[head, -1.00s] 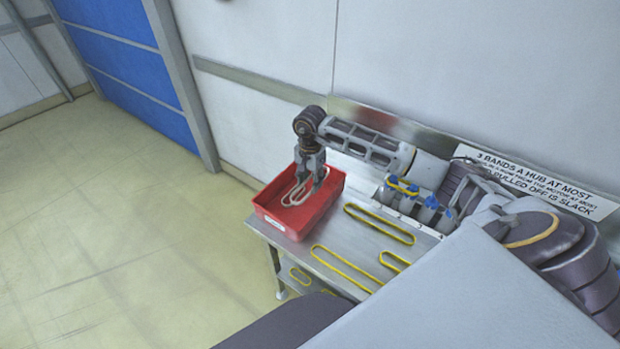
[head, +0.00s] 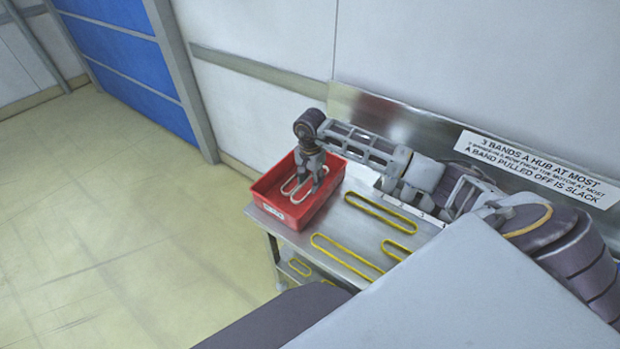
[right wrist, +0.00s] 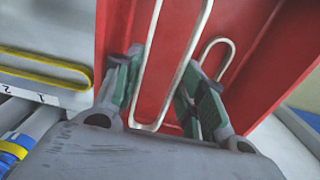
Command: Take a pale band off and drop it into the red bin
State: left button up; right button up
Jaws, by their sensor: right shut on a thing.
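The red bin (head: 272,212) stands on the far left corner of the metal table. My right gripper (head: 304,190) points down into the bin and is shut on a pale band (right wrist: 148,50), whose long loop runs between its fingers in the right wrist view. A second pale loop (right wrist: 231,58) shows to the right of the fingers, against the red bin floor; I cannot tell whether it is a separate band. In the head view pale loops show low inside the bin, around the fingers. My left gripper is not in view.
Several yellow bands lie on the table (head: 338,222), one of them long (head: 345,258). A blue-topped post (right wrist: 12,150) shows beside the numbered strip (right wrist: 60,96). My right arm hides most of the posts. A sign (head: 540,170) is on the backboard.

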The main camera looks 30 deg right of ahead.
jog(key=shift+f, duration=0.6)
jog(key=shift+f+b, duration=0.4)
jog(key=shift+b, duration=0.05)
jog(key=shift+f, duration=0.2)
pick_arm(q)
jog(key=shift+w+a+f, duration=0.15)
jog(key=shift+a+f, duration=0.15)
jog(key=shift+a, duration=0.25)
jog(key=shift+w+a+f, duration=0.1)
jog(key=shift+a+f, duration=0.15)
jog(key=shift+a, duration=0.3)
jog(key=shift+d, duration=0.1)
pick_arm(e)
jog(key=o, duration=0.9)
jog(key=shift+c, duration=0.2)
jog(key=shift+o, duration=0.7)
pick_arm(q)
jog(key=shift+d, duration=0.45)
